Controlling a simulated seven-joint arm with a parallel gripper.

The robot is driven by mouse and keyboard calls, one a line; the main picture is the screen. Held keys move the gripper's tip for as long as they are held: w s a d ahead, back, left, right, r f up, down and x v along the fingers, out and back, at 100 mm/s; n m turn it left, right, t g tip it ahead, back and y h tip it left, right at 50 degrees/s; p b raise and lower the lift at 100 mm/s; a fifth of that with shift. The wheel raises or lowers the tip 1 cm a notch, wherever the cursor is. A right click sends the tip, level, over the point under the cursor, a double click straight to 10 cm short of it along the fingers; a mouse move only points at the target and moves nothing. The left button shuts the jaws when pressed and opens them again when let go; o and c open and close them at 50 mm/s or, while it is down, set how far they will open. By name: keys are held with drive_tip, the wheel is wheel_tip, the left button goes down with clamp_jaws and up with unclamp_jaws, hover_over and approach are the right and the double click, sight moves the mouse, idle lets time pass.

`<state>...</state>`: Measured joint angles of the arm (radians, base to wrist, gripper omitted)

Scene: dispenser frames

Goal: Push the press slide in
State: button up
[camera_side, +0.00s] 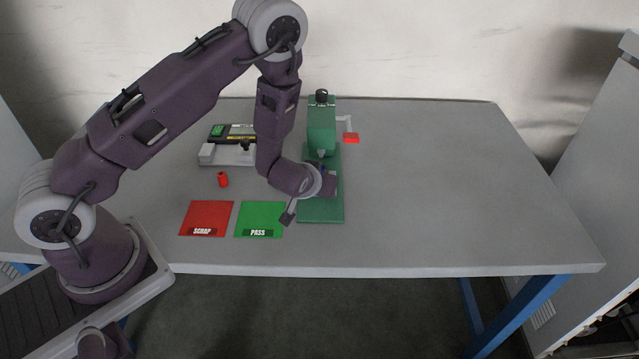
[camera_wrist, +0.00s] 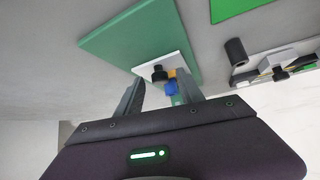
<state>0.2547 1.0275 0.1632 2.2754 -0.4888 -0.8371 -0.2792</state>
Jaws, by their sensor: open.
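The green press (camera_side: 321,128) stands upright at the back of its green base plate (camera_side: 318,212), with a black knob on top and a red-tipped lever (camera_side: 351,138) at its right. In the wrist view the base plate (camera_wrist: 125,42) carries a white plate (camera_wrist: 178,60), which looks like the press slide. Black, orange and blue parts sit on it. My gripper (camera_wrist: 158,88) is open, with its fingers either side of these parts in the picture; I cannot tell whether they touch. In the side view my gripper (camera_side: 331,184) is low over the base plate and hides the slide.
A red cylinder (camera_side: 222,179) stands left of my gripper. Behind it is a grey-based device (camera_side: 228,155) with a green display. A red SCRAP mat (camera_side: 207,215) and green PASS mat (camera_side: 259,216) lie at the front. The table's right side is clear.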

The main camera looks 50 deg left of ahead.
drive_tip(key=shift+w+a+f, duration=0.15)
drive_tip(key=shift+f, duration=0.1)
clamp_jaws()
drive_tip(key=shift+r, duration=0.1)
idle(1.2)
